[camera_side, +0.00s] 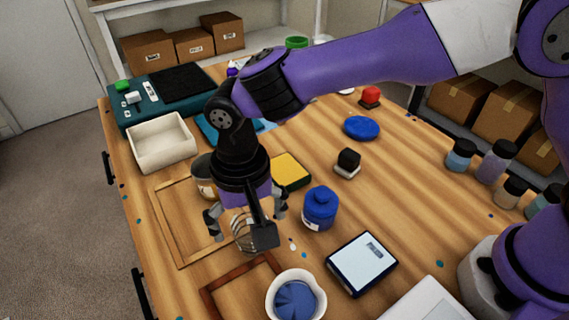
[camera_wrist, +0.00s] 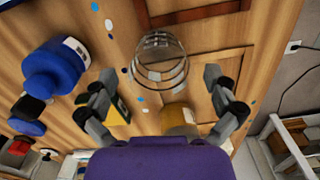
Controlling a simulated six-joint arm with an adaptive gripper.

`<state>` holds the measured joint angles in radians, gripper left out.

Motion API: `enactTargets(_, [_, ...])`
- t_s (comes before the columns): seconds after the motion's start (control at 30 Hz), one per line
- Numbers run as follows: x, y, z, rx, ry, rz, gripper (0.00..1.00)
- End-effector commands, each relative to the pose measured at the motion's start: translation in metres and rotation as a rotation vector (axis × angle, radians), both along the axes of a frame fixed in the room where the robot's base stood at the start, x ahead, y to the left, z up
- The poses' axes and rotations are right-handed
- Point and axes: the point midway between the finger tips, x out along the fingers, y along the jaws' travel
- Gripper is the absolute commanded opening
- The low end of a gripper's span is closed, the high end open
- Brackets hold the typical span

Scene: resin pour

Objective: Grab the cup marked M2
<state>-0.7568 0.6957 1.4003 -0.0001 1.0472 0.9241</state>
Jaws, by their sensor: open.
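A clear, see-through cup with ring lines (camera_side: 241,236) stands on the wooden table under my gripper. It also shows in the wrist view (camera_wrist: 160,60), centred between and slightly beyond the fingertips. My gripper (camera_side: 246,215) points down, with its fingers spread to either side of this cup. In the wrist view, my gripper (camera_wrist: 158,80) is open and empty, with a gap on both sides of the cup. A second cup with amber contents (camera_side: 204,180) stands behind my gripper and shows below the clear cup in the wrist view (camera_wrist: 178,116). I cannot read M2 on either cup.
A blue bottle (camera_side: 319,212) stands close to the right of my gripper, with a yellow sponge (camera_side: 289,171) behind it. A scale (camera_side: 362,264) and a white bowl with blue contents (camera_side: 296,300) are in front. Wooden frames (camera_side: 182,250) lie at the left.

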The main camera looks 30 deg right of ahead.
Motion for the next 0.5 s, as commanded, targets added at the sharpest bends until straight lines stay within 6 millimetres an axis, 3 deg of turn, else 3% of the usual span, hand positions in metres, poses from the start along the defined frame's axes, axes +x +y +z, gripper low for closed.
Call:
enactTargets(0.2, [0.0001,0.0002,-0.0013,0.001,-0.001,0.000,1.00])
enactTargets(0.3, [0.0001,0.0002,-0.0012,0.001,-0.001,0.000,0.64])
enactTargets(0.37, [0.0001,0.0002,-0.0011,0.001,-0.001,0.000,0.47])
enactTargets(0.5, [0.0000,0.0001,-0.0013,0.001,0.000,0.001,0.43])
